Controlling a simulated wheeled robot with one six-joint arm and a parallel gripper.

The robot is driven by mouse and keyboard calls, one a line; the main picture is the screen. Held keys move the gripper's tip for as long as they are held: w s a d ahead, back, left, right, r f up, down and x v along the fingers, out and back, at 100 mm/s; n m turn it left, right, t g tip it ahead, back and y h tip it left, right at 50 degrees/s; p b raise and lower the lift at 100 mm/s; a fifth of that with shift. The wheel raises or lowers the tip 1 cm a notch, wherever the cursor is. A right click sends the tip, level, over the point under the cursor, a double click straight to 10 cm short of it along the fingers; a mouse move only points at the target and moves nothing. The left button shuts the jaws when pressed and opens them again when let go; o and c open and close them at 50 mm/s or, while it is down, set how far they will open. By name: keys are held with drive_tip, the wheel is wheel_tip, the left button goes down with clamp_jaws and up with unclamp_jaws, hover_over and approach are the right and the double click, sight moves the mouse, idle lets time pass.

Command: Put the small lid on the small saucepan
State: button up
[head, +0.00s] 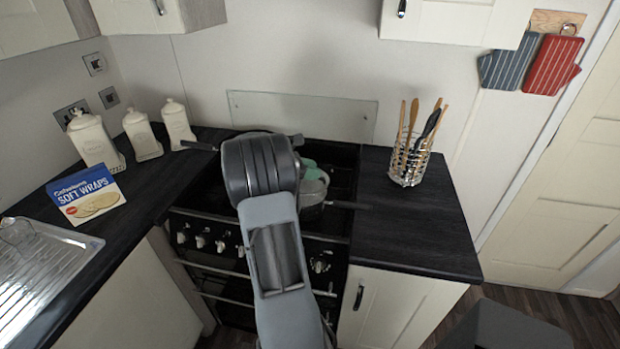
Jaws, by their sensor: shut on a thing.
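The small saucepan (314,208) stands on the right side of the hob, its dark handle pointing right. My arm comes in from the front and covers much of the hob. Only part of my gripper (311,170) shows past the arm, as teal pieces just above the small saucepan. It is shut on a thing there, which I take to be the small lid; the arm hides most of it. I cannot tell whether the lid touches the saucepan's rim.
Another pan (205,147) is behind my arm, its handle pointing left. A utensil holder (408,172) stands on the right worktop, which is otherwise clear. Three white canisters (141,136) and a soft wraps box (88,194) are on the left. A glass splashback (330,117) is behind the hob.

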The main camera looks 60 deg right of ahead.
drive_tip(key=shift+w+d+f, duration=0.1)
drive_tip(key=shift+w+f, duration=0.1)
drive_tip(key=shift+f, duration=1.55)
drive_tip(key=shift+f, duration=0.15)
drive_tip(key=o, duration=1)
